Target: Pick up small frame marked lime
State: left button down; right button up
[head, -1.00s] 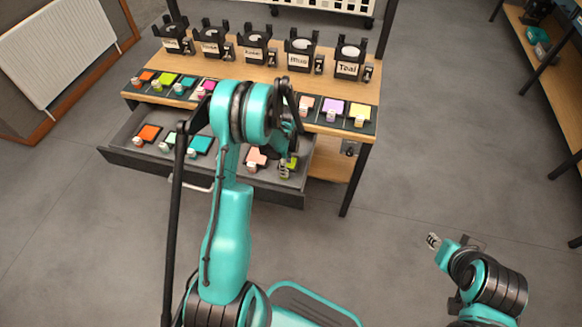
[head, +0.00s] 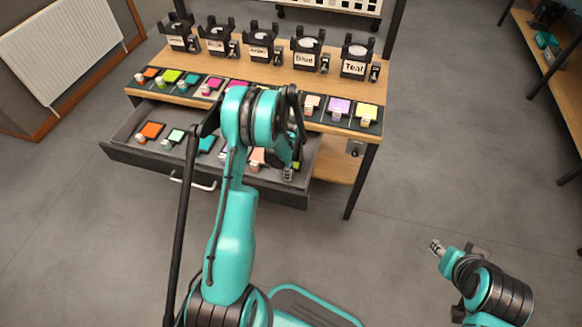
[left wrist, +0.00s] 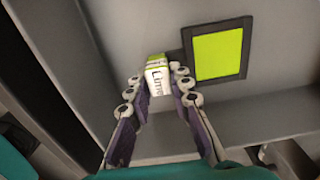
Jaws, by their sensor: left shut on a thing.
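In the left wrist view, a small block with a white "Lime" label and a lime-green top (left wrist: 158,74) sits between the fingers of my left gripper (left wrist: 160,86), which is shut on it. Beside it, to the right, a lime-green square with a dark border (left wrist: 218,53) lies on the grey drawer floor. Whether the block and square are joined is not clear. In the head view my left gripper (head: 288,172) is low at the right end of the open drawer. It hides most of the lime piece. My right gripper (head: 437,247) is over the floor, far from the drawer; its jaws are too small to read.
The drawer (head: 240,193) stands open under a wooden table (head: 268,76). Other coloured squares with small labelled blocks lie in it, including an orange one (head: 151,130). A row of similar squares lines the table's front. Black labelled holders (head: 356,60) stand behind.

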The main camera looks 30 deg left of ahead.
pick_arm(q)
jog(key=shift+r, duration=0.1)
notch_tip(320, 180, up, 36)
jog(key=p, duration=2)
jog(key=shift+f, duration=0.2)
